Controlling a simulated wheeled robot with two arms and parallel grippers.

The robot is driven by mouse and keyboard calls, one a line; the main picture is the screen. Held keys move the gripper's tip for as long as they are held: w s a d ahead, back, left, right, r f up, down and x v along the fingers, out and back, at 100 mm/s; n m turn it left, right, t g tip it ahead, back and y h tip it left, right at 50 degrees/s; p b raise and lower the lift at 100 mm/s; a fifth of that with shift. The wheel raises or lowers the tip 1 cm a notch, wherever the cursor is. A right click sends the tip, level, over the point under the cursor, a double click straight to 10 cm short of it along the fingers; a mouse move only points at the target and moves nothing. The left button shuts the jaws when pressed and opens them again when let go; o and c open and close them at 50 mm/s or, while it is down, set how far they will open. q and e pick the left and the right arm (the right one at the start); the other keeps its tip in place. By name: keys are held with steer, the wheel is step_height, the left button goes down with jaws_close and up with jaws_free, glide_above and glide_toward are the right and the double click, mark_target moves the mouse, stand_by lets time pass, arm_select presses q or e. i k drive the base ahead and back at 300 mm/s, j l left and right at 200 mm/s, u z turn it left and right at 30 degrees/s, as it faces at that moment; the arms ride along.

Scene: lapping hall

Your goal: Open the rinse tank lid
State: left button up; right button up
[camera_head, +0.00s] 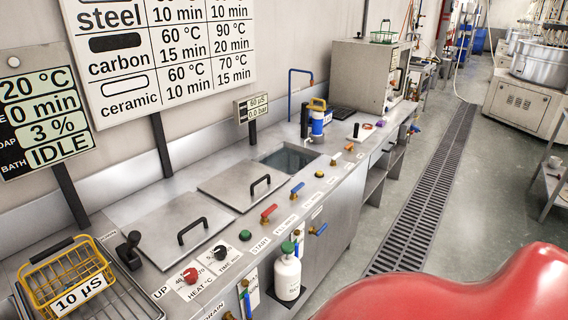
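Two flat metal lids with black bar handles lie in the steel counter. The nearer lid (160,237) is beside the heat and time knobs; the farther lid (228,187) is beside red- and blue-handled valves. Both lie flat. Beyond the farther lid is an uncovered basin (288,159) with a dark, watery inside. No readable label shows which lid is the rinse tank's. Neither of my grippers is in view.
A yellow wire basket (66,277) marked 10 µS stands at the left end. A blue-and-yellow container (317,119) stands behind the basin.

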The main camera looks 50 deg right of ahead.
mark_target(243, 185)
steer(key=z, duration=1.4)
steer(key=i+l+u, duration=0.2)
steer(key=l, duration=0.2)
